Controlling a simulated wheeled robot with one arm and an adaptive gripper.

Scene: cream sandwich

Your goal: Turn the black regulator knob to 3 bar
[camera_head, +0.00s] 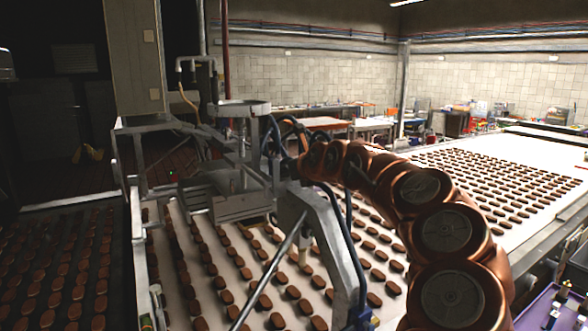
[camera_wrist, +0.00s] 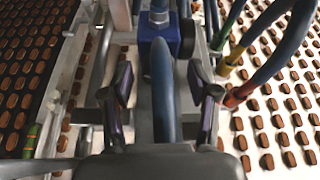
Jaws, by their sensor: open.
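In the wrist view my gripper (camera_wrist: 160,84) is open, with one dark finger on each side of a thick blue-grey hose. A blue block (camera_wrist: 160,36) with a hose fitting on top stands just beyond the fingertips. A dark rounded part (camera_wrist: 187,38) sits at the block's right side; I cannot tell whether it is the black regulator knob. No gauge or bar marking can be read. In the head view my copper-coloured arm reaches to the machine frame (camera_head: 310,222), and the gripper's fingers cannot be made out there among the hoses.
Blue hoses (camera_wrist: 272,62) with coloured fittings run close on the right of my gripper. A metal rail (camera_wrist: 62,75) runs on the left. Conveyor belts with rows of brown biscuits (camera_head: 495,172) lie around the frame. A metal hopper (camera_head: 240,108) stands at the machine.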

